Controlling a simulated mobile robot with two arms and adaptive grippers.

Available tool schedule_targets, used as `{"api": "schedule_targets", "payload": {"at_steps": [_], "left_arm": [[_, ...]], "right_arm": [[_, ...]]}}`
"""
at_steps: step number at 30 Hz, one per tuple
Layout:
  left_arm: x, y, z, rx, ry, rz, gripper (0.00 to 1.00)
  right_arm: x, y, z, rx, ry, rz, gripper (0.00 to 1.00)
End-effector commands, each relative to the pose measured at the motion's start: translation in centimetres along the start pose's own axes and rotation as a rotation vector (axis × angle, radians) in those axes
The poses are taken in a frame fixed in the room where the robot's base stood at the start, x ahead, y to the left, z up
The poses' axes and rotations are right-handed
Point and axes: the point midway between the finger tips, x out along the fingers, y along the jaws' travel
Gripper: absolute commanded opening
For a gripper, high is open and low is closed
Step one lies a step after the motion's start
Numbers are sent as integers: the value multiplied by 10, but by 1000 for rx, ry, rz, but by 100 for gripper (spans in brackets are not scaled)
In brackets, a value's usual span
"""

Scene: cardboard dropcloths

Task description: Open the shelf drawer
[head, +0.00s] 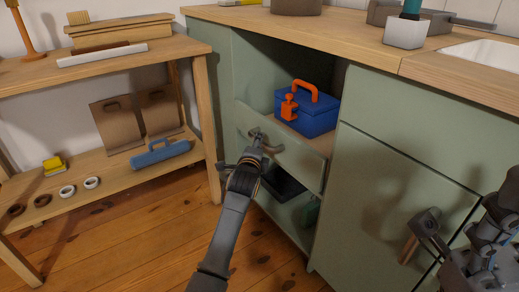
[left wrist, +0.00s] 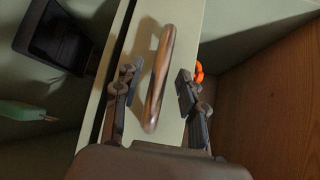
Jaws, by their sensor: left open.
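The green drawer front (head: 290,158) sits in the cabinet's open shelf section, below the shelf with the blue toolbox; I see no clear gap showing it pulled out. Its brown bar handle (head: 270,146) also shows in the left wrist view (left wrist: 158,80). My left gripper (head: 259,138) is at the handle. In the left wrist view its open fingers (left wrist: 155,88) stand on either side of the bar, with space between. My right arm is at the right edge of the head view; its gripper (head: 428,224) is only partly clear before the cabinet door, and its jaw state is unclear.
A blue toolbox (head: 308,112) with an orange handle and clamp stands above the drawer. A dark item (head: 282,180) lies in the compartment below. A wooden rack (head: 205,125) stands to the left. Wooden floor (head: 170,235) lies open in front.

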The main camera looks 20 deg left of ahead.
Motion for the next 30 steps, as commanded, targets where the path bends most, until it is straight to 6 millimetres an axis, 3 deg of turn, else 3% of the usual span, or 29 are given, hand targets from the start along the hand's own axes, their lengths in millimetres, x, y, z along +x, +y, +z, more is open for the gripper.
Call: {"api": "schedule_targets", "payload": {"at_steps": [6, 17, 24, 30], "left_arm": [[21, 2, 0, -1, -1, 0, 41], [25, 0, 0, 0, 0, 0, 41], [25, 0, 0, 0, 0, 0, 0], [25, 0, 0, 0, 0, 1, 0]], "right_arm": [[4, -2, -3, -5, 38, -14, 62], [8, -2, -3, -6, 43, -17, 62], [8, -2, -4, -6, 43, -17, 62], [7, -2, -4, -5, 44, -17, 62]]}}
